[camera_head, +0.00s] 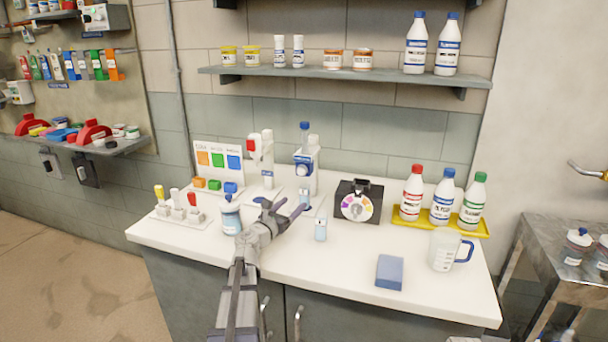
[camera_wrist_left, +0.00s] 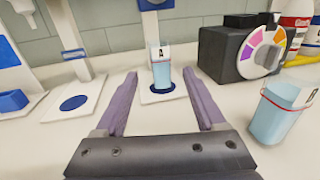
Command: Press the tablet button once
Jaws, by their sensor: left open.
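Two white dispensers stand at the back of the counter: one with a red part (camera_head: 251,145) on its head, and a taller one with a blue part (camera_head: 304,160). I cannot tell which carries the tablet button, and no button label is readable. My left gripper (camera_head: 284,206) is open and empty, low over the counter in front of the dispensers. In the left wrist view, a cup with pale blue liquid (camera_wrist_left: 161,72) stands on the taller dispenser's blue pad, beyond and between the fingertips. A second such cup (camera_head: 320,229) stands to the right. My right gripper is not in view.
A blue-capped bottle (camera_head: 231,216) stands left of my gripper. A black device with a colour dial (camera_head: 357,206) is to the right, then a yellow tray (camera_head: 480,232) of bottles, a jug (camera_head: 443,252) and a blue block (camera_head: 390,272). The front middle counter is clear.

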